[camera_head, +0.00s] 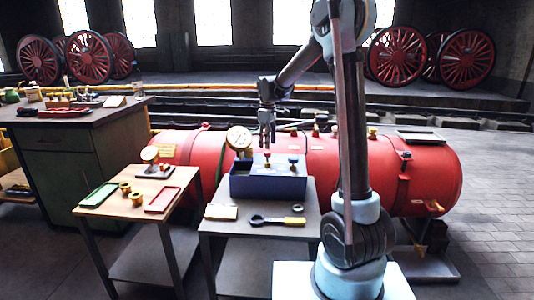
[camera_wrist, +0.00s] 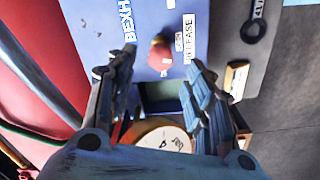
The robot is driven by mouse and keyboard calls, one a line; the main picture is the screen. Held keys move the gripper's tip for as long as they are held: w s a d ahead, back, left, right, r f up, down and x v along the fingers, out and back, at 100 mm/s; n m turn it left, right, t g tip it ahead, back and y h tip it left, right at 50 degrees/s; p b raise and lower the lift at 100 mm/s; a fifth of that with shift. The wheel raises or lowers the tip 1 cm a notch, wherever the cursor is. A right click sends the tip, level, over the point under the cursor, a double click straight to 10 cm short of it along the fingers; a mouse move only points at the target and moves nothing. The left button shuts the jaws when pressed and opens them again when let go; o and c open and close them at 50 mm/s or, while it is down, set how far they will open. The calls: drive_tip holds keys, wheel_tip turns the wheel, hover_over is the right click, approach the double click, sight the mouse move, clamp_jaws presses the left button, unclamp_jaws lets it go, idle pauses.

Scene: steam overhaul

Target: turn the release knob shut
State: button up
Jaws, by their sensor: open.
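The release knob (camera_wrist: 159,55) is red with a brass-coloured part, on the blue top face of a box (camera_wrist: 185,15). A white RELEASE label (camera_wrist: 189,42) and a smaller label lie beside it. In the head view the blue box (camera_head: 250,188) stands on the middle small table, with the red knob (camera_head: 267,161) under my gripper (camera_head: 267,143). My gripper points down, open and empty. In the wrist view its fingers (camera_wrist: 160,78) are spread, with the knob showing between and beyond their tips, apparently not touched. The knob's exact turn position is unclear.
A round white gauge (camera_head: 239,138) stands close behind the box; it also shows between my fingers' bases (camera_wrist: 158,138). A wrench (camera_head: 277,220) lies in front of the box. A red boiler (camera_head: 430,175) lies behind. A side table (camera_head: 140,207) stands left.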

sight(267, 152)
drive_tip(key=shift+f, duration=2.65)
drive_tip(key=c, duration=1.1)
